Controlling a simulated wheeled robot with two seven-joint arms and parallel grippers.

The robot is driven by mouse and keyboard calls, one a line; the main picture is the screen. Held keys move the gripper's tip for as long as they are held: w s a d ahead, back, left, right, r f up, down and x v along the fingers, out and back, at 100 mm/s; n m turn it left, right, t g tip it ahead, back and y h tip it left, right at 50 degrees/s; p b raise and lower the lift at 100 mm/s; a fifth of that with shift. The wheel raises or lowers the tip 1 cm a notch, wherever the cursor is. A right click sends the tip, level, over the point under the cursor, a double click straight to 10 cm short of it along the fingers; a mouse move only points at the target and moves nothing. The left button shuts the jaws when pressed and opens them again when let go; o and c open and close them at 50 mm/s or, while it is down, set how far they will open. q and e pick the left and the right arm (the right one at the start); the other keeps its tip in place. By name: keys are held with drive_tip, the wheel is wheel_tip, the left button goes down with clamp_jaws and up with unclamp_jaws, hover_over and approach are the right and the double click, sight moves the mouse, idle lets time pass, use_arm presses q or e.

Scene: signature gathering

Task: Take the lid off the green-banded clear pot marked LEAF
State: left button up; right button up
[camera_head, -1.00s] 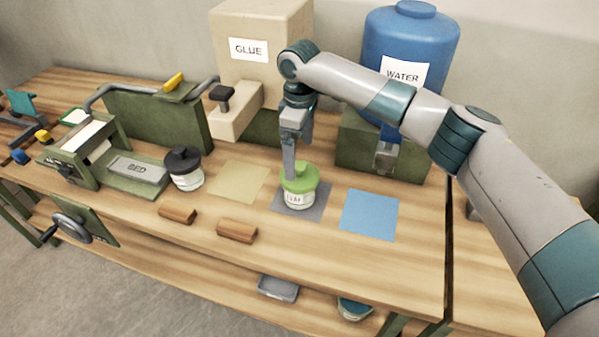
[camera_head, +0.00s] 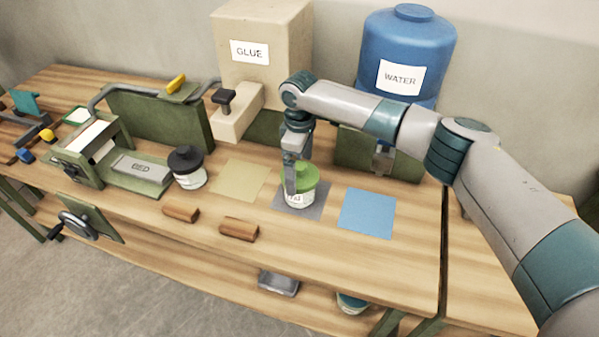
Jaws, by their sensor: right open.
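The clear pot marked LEAF (camera_head: 298,201) stands upright on a grey mat (camera_head: 316,212) in the head view. Its green lid (camera_head: 306,178) is on top of it. My right gripper (camera_head: 291,188) reaches down from behind at the lid's left side. A finger overlaps the left part of the lid and the pot's upper edge. The jaws are open, and I cannot tell whether the finger touches the lid. The other finger is hard to make out. My left gripper is not in view.
A dark-lidded pot (camera_head: 188,168) stands to the left, beside a tan mat (camera_head: 240,180). A blue mat (camera_head: 367,213) lies to the right. Two brown blocks (camera_head: 239,229) lie near the front edge. The glue box (camera_head: 263,45) and blue water tank (camera_head: 405,50) stand behind.

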sight(299, 165)
drive_tip(key=c, duration=0.9)
drive_tip(key=shift+r, duration=0.15)
drive_tip(key=shift+r+b, duration=0.55)
drive_tip(key=shift+b, duration=0.05)
wheel_tip(299, 165, up, 2)
drive_tip(key=shift+r+b, duration=0.2)
drive_tip(key=shift+b, duration=0.6)
drive_tip(key=shift+s+d+r+b, duration=0.65)
drive_tip(key=shift+s+d+r, duration=0.5)
drive_tip(key=shift+s, duration=0.5)
drive_tip(key=shift+s+d+r+b, duration=0.65)
drive_tip(key=shift+s+d+r, duration=0.3)
drive_tip(key=shift+s+r, duration=0.5)
drive_tip(key=shift+s+d+r+b, duration=0.65)
drive_tip(key=shift+s+d+r, duration=0.4)
drive_tip(key=shift+s, duration=0.75)
